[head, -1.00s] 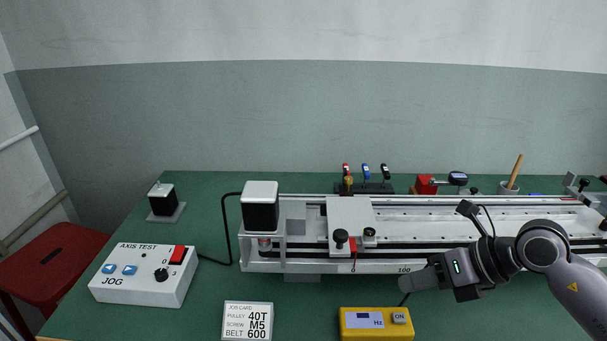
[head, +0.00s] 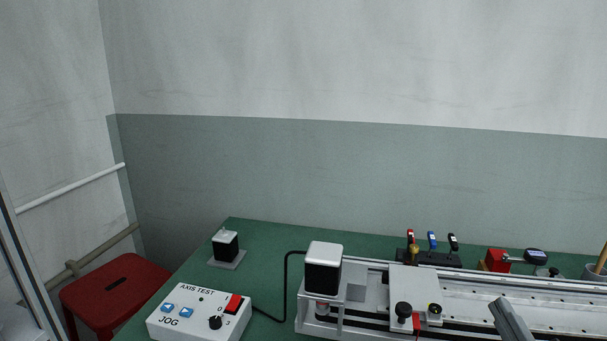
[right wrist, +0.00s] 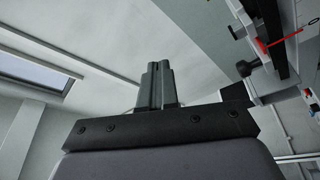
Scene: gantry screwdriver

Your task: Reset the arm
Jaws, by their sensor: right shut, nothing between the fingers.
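My right gripper (head: 509,319) shows at the bottom right of the head view, in front of the linear axis (head: 560,313). Only its grey finger end is in that frame. In the right wrist view its two fingers (right wrist: 160,84) are pressed together with nothing between them. They point up past the axis, which shows at the upper right of that view with a black knob (right wrist: 244,68) and a red pointer (right wrist: 278,46). I cannot tell whether the fingers touch anything. My left gripper is in neither current view.
A carriage (head: 411,284) sits on the axis beside a motor (head: 323,268). The white jog box (head: 200,314), a small motor (head: 226,247) and a driver rack (head: 432,258) stand on the green table (head: 262,240). A red stool (head: 115,290) is at the left.

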